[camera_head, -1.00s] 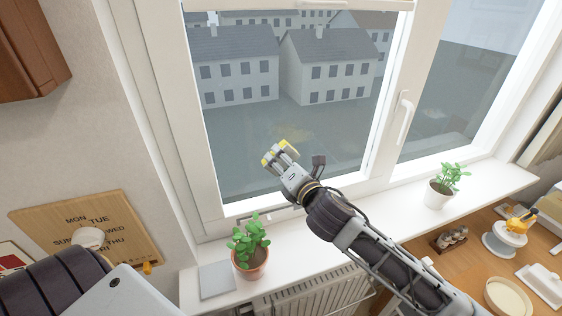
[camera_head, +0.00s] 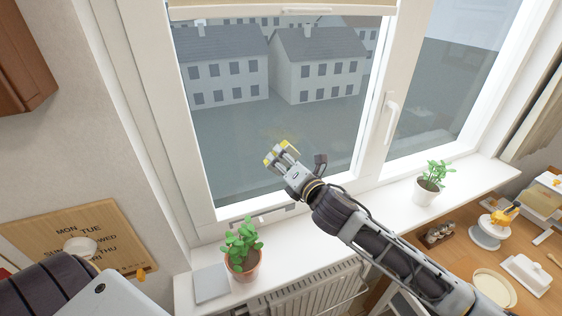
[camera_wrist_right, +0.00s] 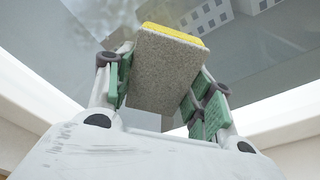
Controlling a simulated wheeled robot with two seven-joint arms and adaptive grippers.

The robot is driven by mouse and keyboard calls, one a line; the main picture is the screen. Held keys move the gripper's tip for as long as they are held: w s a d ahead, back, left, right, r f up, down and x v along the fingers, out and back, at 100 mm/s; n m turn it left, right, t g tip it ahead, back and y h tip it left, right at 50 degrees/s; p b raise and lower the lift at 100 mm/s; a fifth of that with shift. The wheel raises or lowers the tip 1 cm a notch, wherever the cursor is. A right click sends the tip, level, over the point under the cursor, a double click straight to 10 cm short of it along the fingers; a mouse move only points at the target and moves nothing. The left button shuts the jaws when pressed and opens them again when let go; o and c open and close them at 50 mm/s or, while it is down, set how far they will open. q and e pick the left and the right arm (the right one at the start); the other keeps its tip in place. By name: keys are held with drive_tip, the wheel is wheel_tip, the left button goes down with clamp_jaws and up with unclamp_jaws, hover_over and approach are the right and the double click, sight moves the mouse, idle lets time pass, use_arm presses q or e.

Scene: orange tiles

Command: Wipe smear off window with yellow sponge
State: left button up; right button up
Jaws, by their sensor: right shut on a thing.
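The yellow sponge (camera_wrist_right: 165,65) is held between the green-padded fingers of my right gripper (camera_wrist_right: 163,88) in the right wrist view. Its grey-brown face is toward the camera and its yellow layer is on the far side. In the head view my right gripper (camera_head: 281,160) is in front of the lower part of the window (camera_head: 225,135), shut on the sponge. Whether the sponge touches the glass cannot be told. A faint brownish smear (camera_head: 285,134) shows on the glass just above the gripper. My left arm shows at the lower left; its gripper is out of view.
A potted plant (camera_head: 242,250) stands on the white sill (camera_head: 365,205) below the gripper, beside a flat grey tile (camera_head: 211,283). Another potted plant (camera_head: 432,182) is at the right. A window handle (camera_head: 391,120) sticks out from the frame. A wooden counter (camera_head: 450,255) holds dishes.

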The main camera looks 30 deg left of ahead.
sight(297, 158)
drive_tip(key=shift+w+d, duration=0.1)
drive_tip(key=shift+w, duration=0.05)
drive_tip(key=shift+w+d, duration=1.15)
drive_tip(key=shift+w, duration=0.15)
drive_tip(key=shift+w+d, duration=1.15)
drive_tip(key=shift+w, duration=0.15)
drive_tip(key=shift+r, duration=0.1)
drive_tip(key=shift+a+r, duration=0.1)
drive_tip(key=shift+r, duration=1)
drive_tip(key=shift+r, duration=0.1)
